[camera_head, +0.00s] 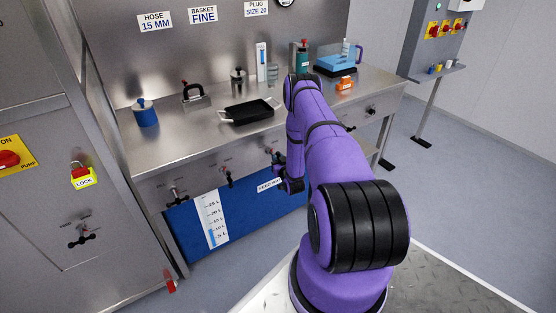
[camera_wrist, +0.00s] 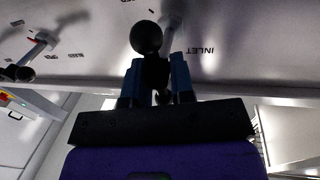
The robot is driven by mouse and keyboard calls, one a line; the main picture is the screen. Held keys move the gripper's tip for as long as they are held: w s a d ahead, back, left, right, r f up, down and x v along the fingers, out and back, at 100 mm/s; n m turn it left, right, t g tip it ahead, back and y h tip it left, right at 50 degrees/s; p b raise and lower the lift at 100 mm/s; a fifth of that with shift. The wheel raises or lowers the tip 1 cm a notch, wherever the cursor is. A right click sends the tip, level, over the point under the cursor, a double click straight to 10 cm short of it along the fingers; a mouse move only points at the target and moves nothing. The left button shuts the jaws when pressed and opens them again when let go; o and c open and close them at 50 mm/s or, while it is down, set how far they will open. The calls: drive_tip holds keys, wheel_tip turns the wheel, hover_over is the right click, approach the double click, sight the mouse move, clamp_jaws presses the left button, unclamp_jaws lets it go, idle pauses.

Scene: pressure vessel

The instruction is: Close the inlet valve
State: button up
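The inlet valve shows in the wrist view, with the INLET label (camera_wrist: 200,50) on the steel panel beside it. Its handle has a black ball knob (camera_wrist: 146,38) and a pale stem (camera_wrist: 172,14). My gripper (camera_wrist: 155,78) has its two blue fingers apart, on either side of dark handle parts just below the knob. Whether the fingers press on the handle is too dark to tell. In the head view my gripper (camera_head: 290,184) is low at the bench front, close to a black valve handle (camera_head: 275,155) partly hidden by my arm.
A second valve (camera_wrist: 40,42), near the BLEED label, is at the left in the wrist view. In the head view, more handles (camera_head: 176,196) line the bench front above a blue panel (camera_head: 188,239). The bench top (camera_head: 190,130) carries a pot, a tray and bottles.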

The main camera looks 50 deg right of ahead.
drive_tip(key=shift+d, duration=0.1)
clamp_jaws()
